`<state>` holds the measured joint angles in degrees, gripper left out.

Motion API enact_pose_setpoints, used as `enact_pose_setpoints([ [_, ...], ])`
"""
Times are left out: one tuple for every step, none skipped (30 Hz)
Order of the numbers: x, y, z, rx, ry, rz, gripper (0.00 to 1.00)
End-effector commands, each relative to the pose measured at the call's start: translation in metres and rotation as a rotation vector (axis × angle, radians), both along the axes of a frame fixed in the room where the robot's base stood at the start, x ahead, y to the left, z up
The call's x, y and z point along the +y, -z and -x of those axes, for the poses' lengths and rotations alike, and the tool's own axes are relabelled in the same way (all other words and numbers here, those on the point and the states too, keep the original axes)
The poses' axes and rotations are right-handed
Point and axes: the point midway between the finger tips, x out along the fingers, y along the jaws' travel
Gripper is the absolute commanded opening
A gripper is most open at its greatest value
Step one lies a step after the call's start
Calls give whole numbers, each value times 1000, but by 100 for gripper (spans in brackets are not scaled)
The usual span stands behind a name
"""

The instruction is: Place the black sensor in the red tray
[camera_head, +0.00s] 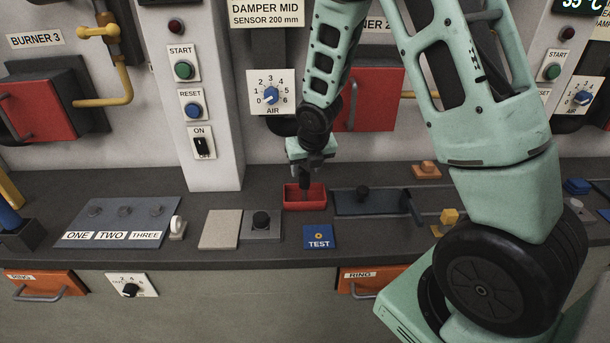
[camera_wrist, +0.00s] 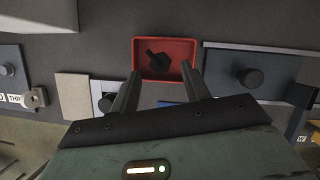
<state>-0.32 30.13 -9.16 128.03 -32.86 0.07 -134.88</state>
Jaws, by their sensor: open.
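The red tray (camera_head: 291,200) sits on the dark counter near the middle of the head view. In the wrist view the red tray (camera_wrist: 191,47) lies just beyond my fingertips. The black sensor (camera_wrist: 156,60) is inside it, a dark piece with a narrower end, apparently touching only the tray. My gripper (camera_wrist: 160,74) is open and empty, its two fingers spread to either side near the tray's near edge. In the head view my gripper (camera_head: 311,166) hangs right above the tray and partly hides its inside.
A blue TEST block (camera_head: 319,237) stands in front of the tray. Left are a grey plate with a black knob (camera_head: 261,222) and a beige plate (camera_head: 220,229). Right is a dark blue plate with a knob (camera_head: 372,203). A white pillar (camera_head: 203,100) rises behind left.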

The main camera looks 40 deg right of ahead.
Motion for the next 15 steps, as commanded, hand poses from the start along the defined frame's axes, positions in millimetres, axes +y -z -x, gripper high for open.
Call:
enact_pose_setpoints([
  [0, -11, 4, -4, 3, 0, 47],
  [1, -18, 6, -5, 2, 0, 47],
  [2, -25, 9, -3, 1, -1, 47],
  [3, -31, 11, -4, 2, -1, 47],
  [3, -35, 13, -4, 2, -1, 47],
  [4, -41, 15, -4, 2, 1, 47],
  [5, -46, 17, -3, 3, 0, 47],
  [5, -50, 19, -2, 3, 0, 47],
  [6, -54, 21, -1, 3, 0, 47],
  [7, -56, 22, -1, 2, 0, 47],
  [7, -59, 22, -1, 2, 0, 47],
  [7, -61, 24, -1, 2, 0, 47],
  [8, -62, 24, -1, 4, 0, 47],
  [9, -64, 25, 0, 7, -3, 47],
  [13, -65, 27, -1, 22, -12, 47],
])
